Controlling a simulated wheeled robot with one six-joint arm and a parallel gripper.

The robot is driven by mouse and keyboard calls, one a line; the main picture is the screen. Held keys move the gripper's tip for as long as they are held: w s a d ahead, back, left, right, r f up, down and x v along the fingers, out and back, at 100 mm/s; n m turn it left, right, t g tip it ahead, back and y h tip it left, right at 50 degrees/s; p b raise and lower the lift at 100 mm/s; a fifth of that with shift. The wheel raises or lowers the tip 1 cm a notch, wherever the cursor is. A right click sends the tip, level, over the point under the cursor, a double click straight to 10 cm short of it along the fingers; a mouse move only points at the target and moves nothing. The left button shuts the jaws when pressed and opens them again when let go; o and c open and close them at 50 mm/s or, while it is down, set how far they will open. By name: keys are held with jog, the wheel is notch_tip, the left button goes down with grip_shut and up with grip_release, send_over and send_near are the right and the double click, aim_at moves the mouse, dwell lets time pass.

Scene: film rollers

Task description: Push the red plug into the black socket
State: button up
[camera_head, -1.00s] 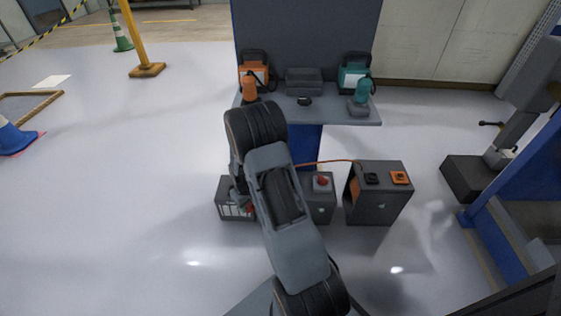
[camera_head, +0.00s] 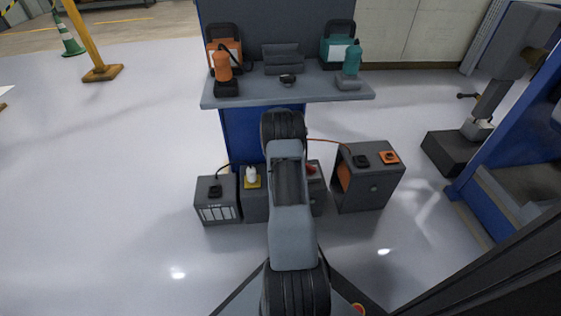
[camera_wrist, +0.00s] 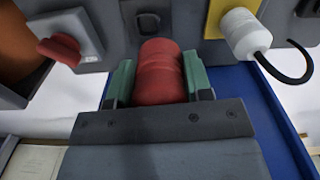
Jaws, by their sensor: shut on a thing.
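In the wrist view, my gripper (camera_wrist: 158,62) has its green fingers shut around a red plug (camera_wrist: 160,75), a ribbed cylinder. Its far end points at the dark grey housing. A black socket (camera_wrist: 147,21) shows on that housing just past the plug, slightly left of its middle. The plug and socket look close; whether they touch cannot be told. In the head view, my arm hides the gripper, the held plug and this socket.
A white plug (camera_wrist: 243,33) with a black cable sits on a yellow plate beside the held plug; it also shows in the head view (camera_head: 251,174). A red knob (camera_wrist: 60,49) is on the other side. Grey boxes (camera_head: 217,211) (camera_head: 371,190) flank the housing; a shelf (camera_head: 300,94) stands behind.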

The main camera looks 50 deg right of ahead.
jog(key=shift+s+d+r+m, duration=0.15)
jog(key=shift+d+m, duration=0.15)
jog(key=shift+d, duration=0.3)
jog(key=shift+d+r+m, duration=0.1)
jog(key=shift+d+m, duration=0.2)
jog(key=shift+d, duration=0.3)
jog(key=shift+f+b, duration=2.1)
jog(key=shift+f, duration=1.5)
jog(key=shift+f, duration=0.7)
jog(key=o, duration=1.3)
jog(key=shift+a+f, duration=0.1)
jog(key=shift+c, duration=0.2)
